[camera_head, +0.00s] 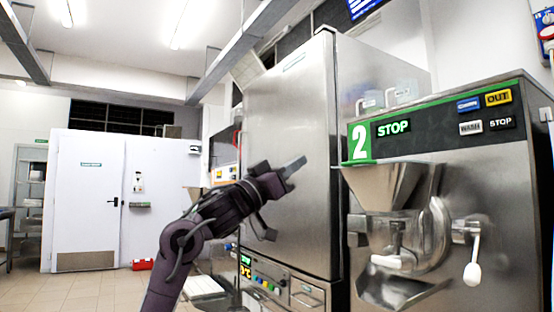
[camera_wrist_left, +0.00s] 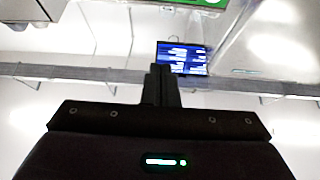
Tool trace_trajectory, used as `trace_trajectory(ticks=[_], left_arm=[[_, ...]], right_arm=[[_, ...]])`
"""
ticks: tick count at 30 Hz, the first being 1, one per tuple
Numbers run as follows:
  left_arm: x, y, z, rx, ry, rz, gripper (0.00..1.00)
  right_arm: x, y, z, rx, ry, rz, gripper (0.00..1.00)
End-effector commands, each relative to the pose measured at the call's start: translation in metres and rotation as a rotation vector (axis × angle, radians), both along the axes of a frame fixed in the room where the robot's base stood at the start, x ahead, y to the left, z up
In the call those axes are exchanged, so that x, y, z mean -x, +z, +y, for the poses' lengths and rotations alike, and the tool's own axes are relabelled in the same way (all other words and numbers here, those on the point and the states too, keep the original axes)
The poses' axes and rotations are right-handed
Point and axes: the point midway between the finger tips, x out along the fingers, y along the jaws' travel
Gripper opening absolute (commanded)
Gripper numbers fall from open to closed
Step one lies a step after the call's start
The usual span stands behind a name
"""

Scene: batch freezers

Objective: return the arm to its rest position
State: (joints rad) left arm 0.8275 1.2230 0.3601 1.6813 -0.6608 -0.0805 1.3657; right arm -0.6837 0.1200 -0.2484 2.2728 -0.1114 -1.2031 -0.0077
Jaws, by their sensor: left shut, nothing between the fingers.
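My left arm rises from the bottom of the head view, and my left gripper (camera_head: 297,163) is raised in front of the tall steel cabinet, pointing up and to the right. Its fingers are together with nothing between them. In the left wrist view the closed fingers (camera_wrist_left: 161,84) point toward the ceiling and a blue screen. The gripper appears left of the machine marked 2 and looks apart from it. My right gripper is not in view.
The tall steel cabinet (camera_head: 290,120) stands behind my gripper. The batch freezer (camera_head: 480,190) with its steel hopper (camera_head: 385,185) and white-knobbed lever (camera_head: 472,272) is at the right. A white door (camera_head: 88,200) and open tiled floor (camera_head: 95,288) lie at the left.

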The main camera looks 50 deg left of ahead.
Motion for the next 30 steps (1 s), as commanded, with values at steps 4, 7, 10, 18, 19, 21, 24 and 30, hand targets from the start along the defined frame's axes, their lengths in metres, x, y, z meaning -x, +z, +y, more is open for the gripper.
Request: trace_trajectory(ticks=[4, 7, 10, 18, 19, 21, 24, 30], left_arm=[[-0.002, 0.000, 0.001, 0.001, -0.002, 0.000, 0.00], [-0.002, -0.001, 0.001, 0.000, -0.001, 0.000, 0.00], [-0.003, -0.001, 0.001, 0.001, -0.001, 0.001, 0.00], [-0.068, -0.081, -0.023, -0.026, 0.063, 0.125, 0.00], [-0.079, -0.099, -0.029, -0.034, 0.076, 0.153, 0.00], [-0.103, -0.146, -0.044, -0.052, 0.111, 0.223, 0.00], [-0.128, -0.215, -0.066, -0.079, 0.159, 0.328, 0.00], [-0.140, -0.360, -0.116, -0.134, 0.230, 0.572, 0.00]], right_arm=[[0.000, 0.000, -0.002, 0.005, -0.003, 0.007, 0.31], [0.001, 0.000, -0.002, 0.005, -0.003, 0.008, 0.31], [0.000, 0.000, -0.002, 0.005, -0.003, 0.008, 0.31], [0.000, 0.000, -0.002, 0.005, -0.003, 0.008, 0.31], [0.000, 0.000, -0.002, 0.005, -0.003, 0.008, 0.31], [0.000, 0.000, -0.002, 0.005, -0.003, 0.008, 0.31], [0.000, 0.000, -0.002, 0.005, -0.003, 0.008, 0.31], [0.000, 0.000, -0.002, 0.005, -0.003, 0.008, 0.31]])
